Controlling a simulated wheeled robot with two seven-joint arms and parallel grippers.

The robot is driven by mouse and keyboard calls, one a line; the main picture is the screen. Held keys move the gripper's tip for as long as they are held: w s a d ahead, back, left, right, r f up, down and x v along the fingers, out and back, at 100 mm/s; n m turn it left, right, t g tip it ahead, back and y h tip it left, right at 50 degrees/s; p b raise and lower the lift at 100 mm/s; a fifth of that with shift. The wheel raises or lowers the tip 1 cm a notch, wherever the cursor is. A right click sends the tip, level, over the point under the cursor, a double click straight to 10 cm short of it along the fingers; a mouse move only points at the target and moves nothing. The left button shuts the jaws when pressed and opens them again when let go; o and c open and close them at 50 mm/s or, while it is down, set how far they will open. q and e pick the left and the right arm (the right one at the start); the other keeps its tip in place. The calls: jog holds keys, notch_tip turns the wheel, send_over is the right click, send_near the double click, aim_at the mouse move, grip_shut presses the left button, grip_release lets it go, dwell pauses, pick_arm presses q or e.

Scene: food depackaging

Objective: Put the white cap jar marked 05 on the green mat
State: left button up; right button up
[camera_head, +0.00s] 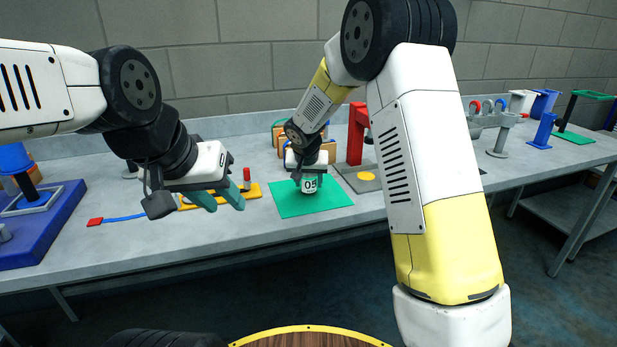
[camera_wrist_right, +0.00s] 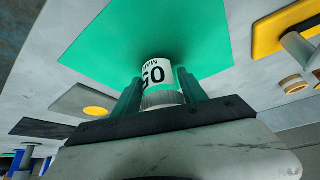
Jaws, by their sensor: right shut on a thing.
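The jar marked 05 (camera_head: 310,184) is white and green and stands upright over the green mat (camera_head: 285,205). In the right wrist view the jar (camera_wrist_right: 154,73) shows its 05 label upside down, with a pale ribbed cap between the fingers. My right gripper (camera_wrist_right: 160,92) is shut on the jar from above. I cannot tell whether the jar's base touches the mat or hangs just above it. My left gripper (camera_head: 218,199) is at the left of the mat, its teal fingers apart and empty.
A yellow plate with a red peg (camera_head: 247,180) lies just left of the mat. A grey plate with a yellow disc (camera_head: 366,177) and a red stand (camera_head: 356,135) are to its right. A blue base (camera_head: 45,235) fills the table's left end. The mat is otherwise clear.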

jog(key=shift+f, duration=0.15)
jog(key=o, duration=1.5)
jog(key=shift+r, duration=0.25)
jog(key=v, duration=1.1)
jog(key=s+d+r, duration=0.5)
jog(key=s+d, duration=0.2)
jog(key=s+d+y, duration=0.1)
jog(key=s+d, duration=0.1)
jog(key=s, duration=0.5)
jog(key=s+d+r+n, duration=0.1)
jog(key=s+d, duration=0.2)
jog(key=s, duration=0.5)
jog(key=s+d+r+y, duration=0.1)
jog(key=s+d, duration=0.1)
jog(key=s, duration=0.6)
jog(key=shift+s+d+r+y, duration=0.15)
jog(key=shift+s+d+y, duration=0.05)
jog(key=shift+d+y, duration=0.1)
